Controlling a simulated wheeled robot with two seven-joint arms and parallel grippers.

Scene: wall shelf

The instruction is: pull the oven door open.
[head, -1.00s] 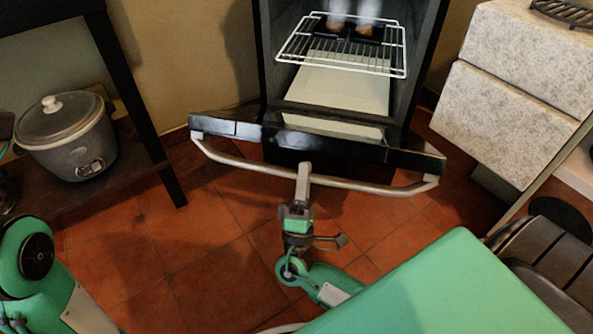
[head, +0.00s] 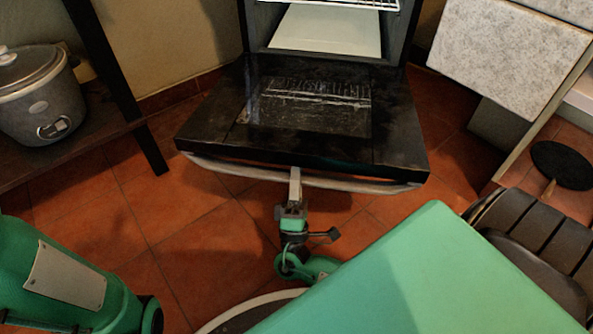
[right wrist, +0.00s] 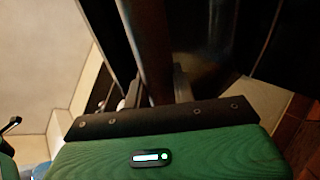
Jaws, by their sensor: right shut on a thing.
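The oven door (head: 395,125) is swung far down, close to level, with its dark inner glass facing up in the head view. Its long curved handle (head: 370,183) runs along the front edge. My right gripper (head: 295,178) is shut on the handle near its middle. In the right wrist view the handle (right wrist: 148,45) runs as a bar into the gripper (right wrist: 155,95); the fingertips are partly hidden. The oven cavity (head: 325,30) is open behind the door, with a pale floor and part of a wire rack (head: 350,3) at the top. My left arm is at the lower left; its gripper is out of the picture.
A grey slow cooker (head: 42,105) stands on a dark shelf (head: 85,140) at the left. A pale stone-like block (head: 505,60) is at the right, with a dark round object (head: 562,165) below it. Tiled floor (head: 190,220) lies clear in front of the door.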

